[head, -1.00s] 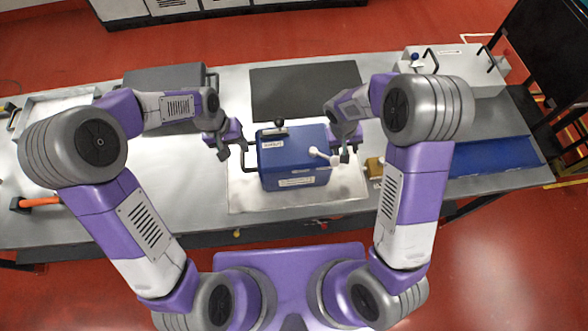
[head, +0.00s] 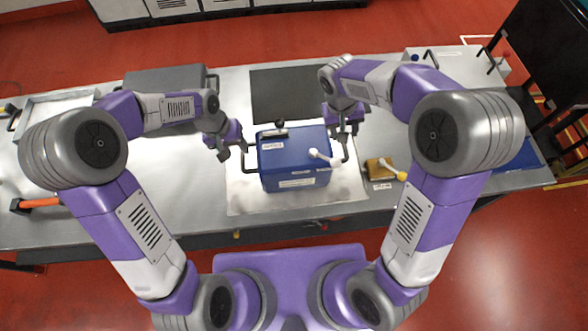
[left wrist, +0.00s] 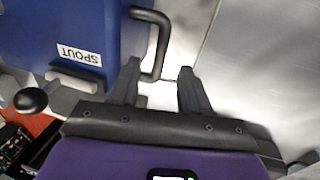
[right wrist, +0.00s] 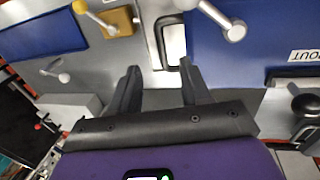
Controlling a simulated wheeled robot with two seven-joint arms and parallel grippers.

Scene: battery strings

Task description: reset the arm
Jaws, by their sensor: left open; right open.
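A blue box (head: 295,160) with a black knob and a white lever on top stands on a pale mat on the table. My left gripper (head: 225,152) is open at the box's left side. My right gripper (head: 345,140) is open at the box's right side. In the right wrist view, its fingers (right wrist: 155,85) are apart, with the right-hand black handle (right wrist: 170,40) just beyond them.
A grey case (head: 165,80) is at back left, a light grey box (head: 455,65) at back right. An orange-handled tool (head: 38,202) lies far left.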

